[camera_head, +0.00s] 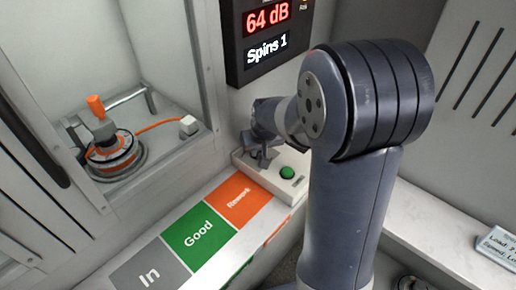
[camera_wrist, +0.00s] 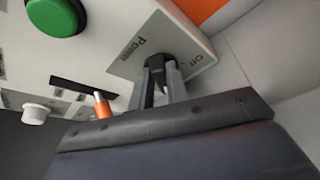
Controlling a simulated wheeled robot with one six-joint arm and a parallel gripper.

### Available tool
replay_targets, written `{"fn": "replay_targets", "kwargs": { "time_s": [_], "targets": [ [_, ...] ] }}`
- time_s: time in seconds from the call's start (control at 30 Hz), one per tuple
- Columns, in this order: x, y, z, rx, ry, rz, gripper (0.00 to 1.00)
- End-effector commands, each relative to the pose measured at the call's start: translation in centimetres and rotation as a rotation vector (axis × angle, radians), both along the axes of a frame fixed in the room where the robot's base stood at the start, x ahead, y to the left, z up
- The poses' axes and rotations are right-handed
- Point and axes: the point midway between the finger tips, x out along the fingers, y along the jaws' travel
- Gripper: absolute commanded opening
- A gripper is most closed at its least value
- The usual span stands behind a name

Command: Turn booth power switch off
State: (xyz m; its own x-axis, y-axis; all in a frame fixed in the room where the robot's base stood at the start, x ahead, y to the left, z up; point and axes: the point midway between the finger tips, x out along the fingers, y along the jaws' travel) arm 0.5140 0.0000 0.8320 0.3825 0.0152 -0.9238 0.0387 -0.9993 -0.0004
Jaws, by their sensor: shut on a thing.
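The booth power switch (camera_wrist: 159,88) is on a grey plate marked "Power" and "Off" in the wrist view. It is mostly hidden between the fingers of my gripper (camera_wrist: 163,70), which are shut on it near the "Off" lettering. Which way the switch is tilted cannot be told. In the head view my gripper (camera_head: 264,152) is down at the pale control box (camera_head: 297,189), and the switch itself is hidden there. The green button (camera_head: 287,172) is on the same box; it also shows in the wrist view (camera_wrist: 57,15).
A display (camera_head: 266,35) above reads "64 dB" and "Spins 1". A hub motor (camera_head: 111,152) with an orange-handled clamp (camera_head: 97,108) sits in the booth at left. An orange cable runs to a white block (camera_head: 188,125). "In", "Good" and "Rework" (camera_head: 238,196) zones mark the front ledge.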

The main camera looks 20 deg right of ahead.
Motion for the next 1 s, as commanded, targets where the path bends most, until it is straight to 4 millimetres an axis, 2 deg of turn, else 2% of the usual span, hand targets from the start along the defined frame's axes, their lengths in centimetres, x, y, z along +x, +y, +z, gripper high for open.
{"fn": "replay_targets", "kwargs": {
  "time_s": [1.0],
  "targets": [
    [1.0, -1.7, -0.1, 0.001, -0.001, 0.907, 0.00]
  ]
}}
